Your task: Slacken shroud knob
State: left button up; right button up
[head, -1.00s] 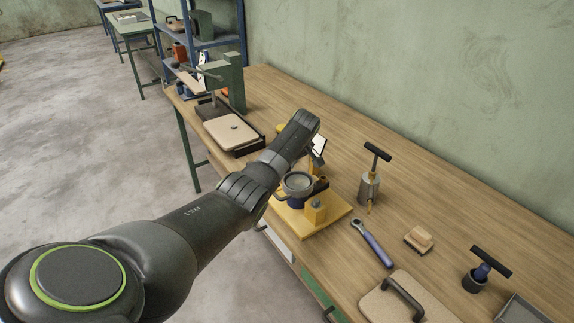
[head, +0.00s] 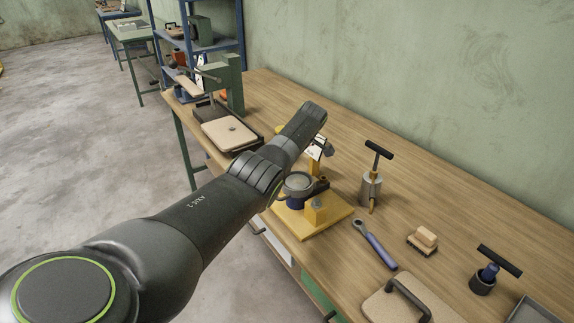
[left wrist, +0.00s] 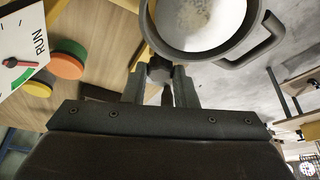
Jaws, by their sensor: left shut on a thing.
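My left gripper (left wrist: 168,88) is shut on a small dark knob (left wrist: 159,68), which shows between its fingertips in the left wrist view. The knob sits at the edge of a round grey-rimmed shroud (left wrist: 252,40) with a pale face and a loop on its right side. In the head view the round shroud (head: 299,182) sits over a blue body on a yellow base (head: 290,222). There my arm covers the fingertips and the knob. Whether the knob is loose or tight cannot be told. My right gripper is not in view.
A white RUN dial (left wrist: 22,45) and orange and green discs (left wrist: 66,62) are near the gripper. A board tray (head: 230,134) stands left.

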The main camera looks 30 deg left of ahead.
pick_arm(q)
jog(key=shift+r, duration=0.1)
jog(key=o, duration=1)
jog(key=shift+b+v, duration=1)
jog(key=shift+v, duration=7.65)
